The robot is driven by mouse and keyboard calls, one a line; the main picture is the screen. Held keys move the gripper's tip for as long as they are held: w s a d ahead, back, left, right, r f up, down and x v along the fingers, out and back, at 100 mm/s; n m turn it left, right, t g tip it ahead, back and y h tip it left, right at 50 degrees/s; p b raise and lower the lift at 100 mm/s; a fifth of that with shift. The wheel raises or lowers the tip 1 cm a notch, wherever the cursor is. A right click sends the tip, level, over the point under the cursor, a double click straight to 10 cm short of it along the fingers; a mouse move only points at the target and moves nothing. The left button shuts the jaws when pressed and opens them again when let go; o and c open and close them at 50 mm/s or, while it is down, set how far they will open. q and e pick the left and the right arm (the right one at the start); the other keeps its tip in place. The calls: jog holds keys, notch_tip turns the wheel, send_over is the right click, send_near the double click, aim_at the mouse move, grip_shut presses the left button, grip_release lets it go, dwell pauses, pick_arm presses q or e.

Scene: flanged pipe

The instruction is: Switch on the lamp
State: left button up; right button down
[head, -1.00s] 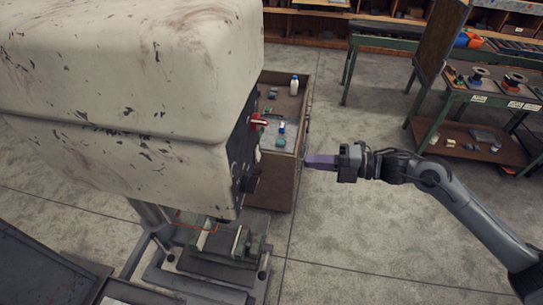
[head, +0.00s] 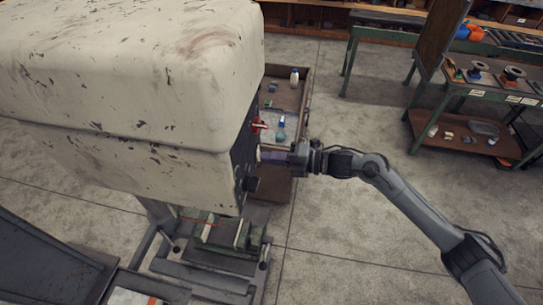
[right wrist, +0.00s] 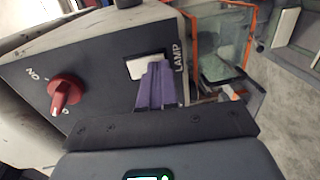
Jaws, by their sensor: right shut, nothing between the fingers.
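The lamp switch (right wrist: 140,68) is a pale rocker in a dark control panel (right wrist: 105,82), with the word LAMP printed beside it. In the head view the panel (head: 245,165) is seen edge-on at the right side of the big cream machine head (head: 130,90). My right gripper (head: 262,156) reaches in from the right, its purple fingers shut and empty. In the right wrist view the fingertips (right wrist: 155,66) overlap the lower right part of the switch. I cannot tell whether they touch it. My left gripper is out of view.
A red rotary knob (right wrist: 65,92) with ON lettering is on the same panel; it shows in the head view (head: 259,125). A wooden crate (head: 305,92) with small items stands behind the gripper. A green workbench (head: 490,95) is at the right. The floor between is open.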

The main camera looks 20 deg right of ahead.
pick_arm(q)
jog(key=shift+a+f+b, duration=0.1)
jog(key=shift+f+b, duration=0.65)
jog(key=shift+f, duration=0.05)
pick_arm(e)
jog(key=shift+a+f, duration=0.1)
jog(key=shift+a, duration=0.05)
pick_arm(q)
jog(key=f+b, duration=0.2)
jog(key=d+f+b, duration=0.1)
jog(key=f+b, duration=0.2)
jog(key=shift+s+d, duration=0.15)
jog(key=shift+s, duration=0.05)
pick_arm(e)
jog(key=s+d+f, duration=0.1)
jog(key=s+d, duration=0.6)
jog(key=d, duration=0.4)
jog(key=shift+s+d+f, duration=0.25)
jog(key=shift+d+f, duration=0.05)
jog(key=shift+f, duration=0.1)
